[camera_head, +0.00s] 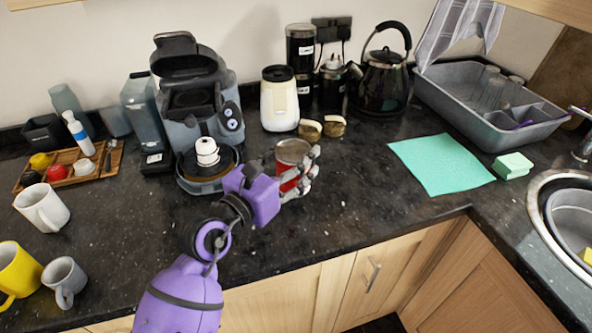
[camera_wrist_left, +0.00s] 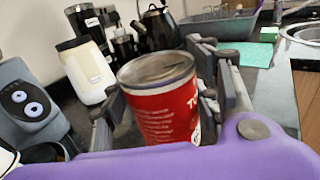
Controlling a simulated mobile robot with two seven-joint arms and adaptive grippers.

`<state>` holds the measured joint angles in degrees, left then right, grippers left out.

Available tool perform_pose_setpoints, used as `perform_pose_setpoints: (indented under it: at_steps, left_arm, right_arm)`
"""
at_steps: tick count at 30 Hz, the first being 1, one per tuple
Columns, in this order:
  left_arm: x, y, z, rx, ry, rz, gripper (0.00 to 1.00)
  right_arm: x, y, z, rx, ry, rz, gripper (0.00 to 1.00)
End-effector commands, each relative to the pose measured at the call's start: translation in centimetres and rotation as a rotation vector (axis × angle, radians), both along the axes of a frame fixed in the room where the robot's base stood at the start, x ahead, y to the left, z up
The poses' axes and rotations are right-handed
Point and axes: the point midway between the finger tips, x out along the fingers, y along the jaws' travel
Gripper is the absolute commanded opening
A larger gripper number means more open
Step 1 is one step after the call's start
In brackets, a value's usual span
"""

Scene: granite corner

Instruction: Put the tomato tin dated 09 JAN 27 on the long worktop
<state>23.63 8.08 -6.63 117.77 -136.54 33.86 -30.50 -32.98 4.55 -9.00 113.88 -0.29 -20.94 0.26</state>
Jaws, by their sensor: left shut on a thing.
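A red tin with a metal lid (camera_head: 291,153) is held in my left gripper (camera_head: 297,172) over the dark granite worktop (camera_head: 340,215). In the left wrist view the tin (camera_wrist_left: 165,105) stands upright between the fingers of the left gripper (camera_wrist_left: 165,115). White print shows on its red side, with a large letter "T" at the right. No date can be read on it. I cannot tell whether its base touches the worktop. My right gripper is not in view.
A coffee machine (camera_head: 195,105) stands left of the tin. A black kettle (camera_head: 384,80), a grey dish rack (camera_head: 490,100) and a green cloth (camera_head: 441,164) lie right. Worktop in front is clear.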

Motion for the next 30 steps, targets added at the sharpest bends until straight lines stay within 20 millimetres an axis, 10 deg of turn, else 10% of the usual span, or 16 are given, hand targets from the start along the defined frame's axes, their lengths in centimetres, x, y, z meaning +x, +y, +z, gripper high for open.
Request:
perform_pose_setpoints:
  at_steps: [23, 24, 30]
  left_arm:
    - [0.7, -0.7, -4.2, -0.002, -0.003, 0.0, 0.06]
    - [0.6, -0.6, -4.4, 0.0, 0.0, 0.0, 0.58]
    - [0.6, -0.6, -4.4, 0.0, 0.0, 0.0, 0.75]
  right_arm:
    - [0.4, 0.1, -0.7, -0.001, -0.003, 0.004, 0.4]
    - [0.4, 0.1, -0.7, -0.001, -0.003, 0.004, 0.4]
    - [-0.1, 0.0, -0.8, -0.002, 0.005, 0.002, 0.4]
